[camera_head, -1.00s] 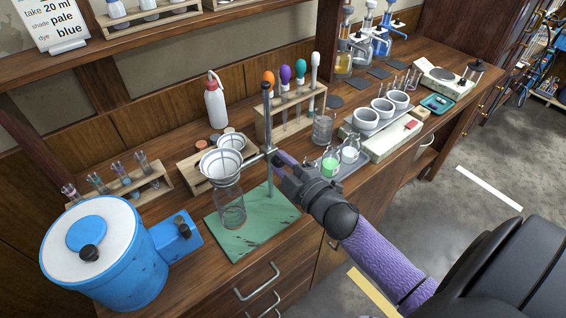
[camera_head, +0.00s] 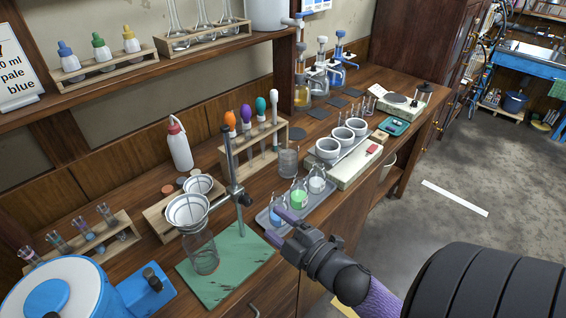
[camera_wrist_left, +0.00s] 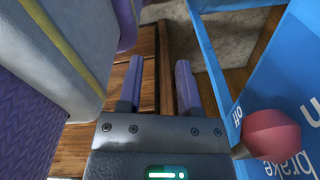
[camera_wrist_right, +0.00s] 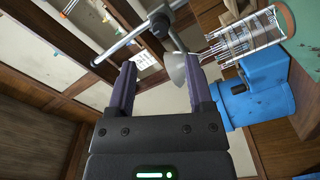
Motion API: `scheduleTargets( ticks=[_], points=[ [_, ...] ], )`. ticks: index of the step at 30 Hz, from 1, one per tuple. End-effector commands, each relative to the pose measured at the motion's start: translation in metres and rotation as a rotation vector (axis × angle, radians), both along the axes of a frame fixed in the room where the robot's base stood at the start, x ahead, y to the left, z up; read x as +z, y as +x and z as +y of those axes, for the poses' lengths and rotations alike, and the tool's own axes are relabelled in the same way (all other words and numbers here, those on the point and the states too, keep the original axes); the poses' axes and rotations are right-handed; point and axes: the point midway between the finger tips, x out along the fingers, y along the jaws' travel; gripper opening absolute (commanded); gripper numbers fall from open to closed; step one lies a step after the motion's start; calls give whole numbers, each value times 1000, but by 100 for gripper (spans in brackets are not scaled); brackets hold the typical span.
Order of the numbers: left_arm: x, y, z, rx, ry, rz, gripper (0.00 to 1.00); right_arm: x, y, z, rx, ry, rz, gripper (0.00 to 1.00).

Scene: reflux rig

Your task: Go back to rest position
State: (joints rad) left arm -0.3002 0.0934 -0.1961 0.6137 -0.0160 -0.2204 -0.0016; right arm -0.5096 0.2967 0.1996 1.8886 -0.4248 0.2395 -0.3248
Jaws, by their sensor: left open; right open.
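My right gripper (camera_head: 283,226) is open and empty in the head view, in front of the flask tray and right of the clamp stand. Its two fingers also show apart in the right wrist view (camera_wrist_right: 160,90), with a metal rod, a clamp and a cone beyond them. My left gripper (camera_wrist_left: 158,88) is open and empty in the left wrist view, and is outside the head view. The clamp stand (camera_head: 232,160) holds a white funnel (camera_head: 187,211) over a glass jar (camera_head: 204,255) on a green base (camera_head: 240,262).
The tray (camera_head: 262,219) holds a blue, a green and a clear flask. A dropper rack (camera_head: 226,158), white wash bottle (camera_head: 180,150) and white mortars (camera_head: 327,149) stand behind. A blue drum (camera_head: 60,300) is front left. A blue panel (camera_wrist_left: 280,90) with a red knob (camera_wrist_left: 272,133) is beside my left gripper.

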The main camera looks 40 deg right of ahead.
Motion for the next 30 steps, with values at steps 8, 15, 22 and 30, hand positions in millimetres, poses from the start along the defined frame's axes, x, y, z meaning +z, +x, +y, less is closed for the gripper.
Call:
scheduleTargets(
  ticks=[8, 15, 22, 30],
  points=[
    [1, 0, 3, -3, 5, 0, 45, 0, -20, -2, 0, 0, 0, 67],
    [1, 1, 1, -2, 1, -1, 45, 0, -19, -2, 0, 0, 0, 67],
    [-7, 0, -4, 1, -6, -1, 45, -51, -23, -6, -55, 94, 121, 67],
    [-35, -2, -6, 3, -10, 4, 45, -281, -112, 21, -344, 485, 771, 67]
  ],
)
